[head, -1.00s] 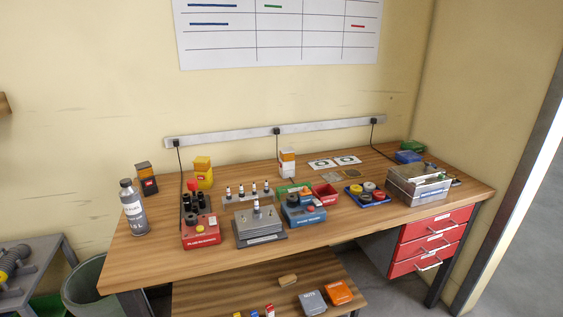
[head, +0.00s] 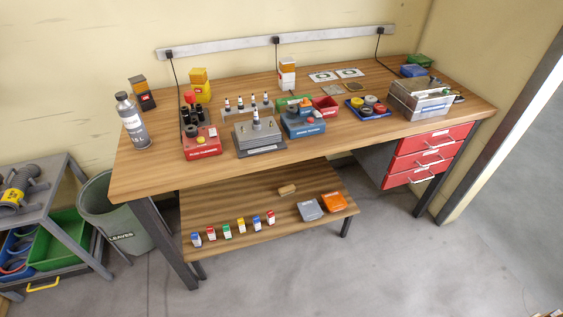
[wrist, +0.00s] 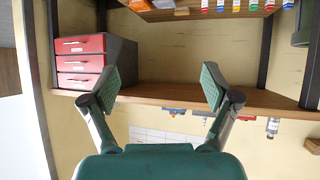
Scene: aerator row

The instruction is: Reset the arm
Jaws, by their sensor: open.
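My gripper (wrist: 163,84) shows in the wrist view with its two green-padded fingers spread wide apart. Nothing is between the fingers. The wrist picture is upside down, and the workbench (wrist: 185,96) lies beyond the fingertips, apart from them. The head view shows none of my arm. There the wooden workbench (head: 340,139) stands against the wall with several devices on it.
A lower shelf (head: 240,194) holds small boxes. A bin (head: 118,215) and cart (head: 62,192) stand left. Floor in front is clear.

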